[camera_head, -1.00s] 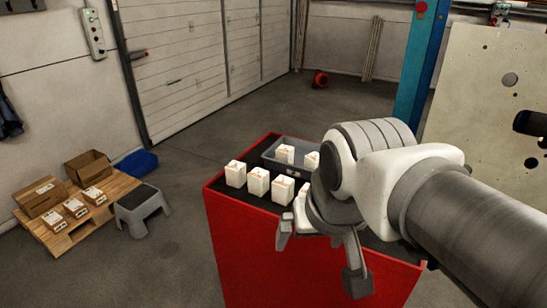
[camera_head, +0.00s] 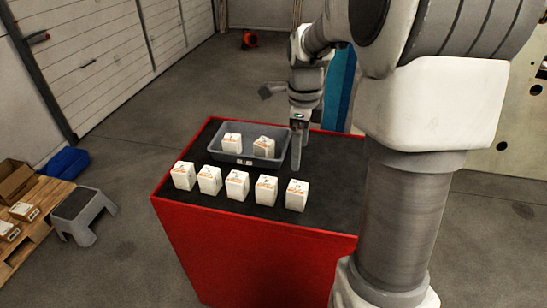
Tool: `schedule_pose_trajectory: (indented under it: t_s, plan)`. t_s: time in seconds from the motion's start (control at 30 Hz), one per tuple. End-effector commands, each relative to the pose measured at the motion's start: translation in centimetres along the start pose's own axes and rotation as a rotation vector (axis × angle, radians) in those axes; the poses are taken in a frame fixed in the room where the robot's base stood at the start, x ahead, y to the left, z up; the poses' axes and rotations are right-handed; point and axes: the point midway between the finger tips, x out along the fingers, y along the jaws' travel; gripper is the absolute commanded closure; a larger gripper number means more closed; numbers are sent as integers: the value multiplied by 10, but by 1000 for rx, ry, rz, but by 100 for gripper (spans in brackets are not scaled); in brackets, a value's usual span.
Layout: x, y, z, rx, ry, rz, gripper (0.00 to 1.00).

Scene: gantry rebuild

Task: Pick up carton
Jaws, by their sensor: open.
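Several white cartons with orange print stand upright in a row along the front of a red-sided table; the rightmost is one carton (camera_head: 297,195), the leftmost another (camera_head: 184,176). Two more cartons, a left one (camera_head: 232,142) and a right one (camera_head: 264,145), sit in a grey bin (camera_head: 205,148) behind the row. My gripper (camera_head: 297,158) points down at the right end of the bin, behind the rightmost carton of the row. It is open and holds nothing; its fingers overlap in this view. I cannot tell its exact height over the table.
The red table (camera_head: 245,252) has a dark top with bare room right of the row. My arm covers the right side of the view.

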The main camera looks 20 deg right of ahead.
Motion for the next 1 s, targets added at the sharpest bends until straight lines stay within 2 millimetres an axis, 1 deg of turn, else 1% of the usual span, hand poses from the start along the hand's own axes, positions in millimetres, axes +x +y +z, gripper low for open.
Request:
schedule_pose_trajectory:
  t_s: [0.07, 0.17, 0.5, 0.6, 0.7, 0.93, 1.0]
  plan:
    - [4, -3, -1, 30, 0, 5, 3]
    - [17, -4, -2, 44, 2, 9, 3]
    - [89, -2, -2, 40, 2, 11, 3]
    - [107, -3, -1, 39, 0, 8, 3]
    - [118, -3, -2, 40, 1, 6, 3]
    - [132, -3, -1, 38, 1, 7, 3]
    - [141, -3, -2, 40, 0, 9, 3]
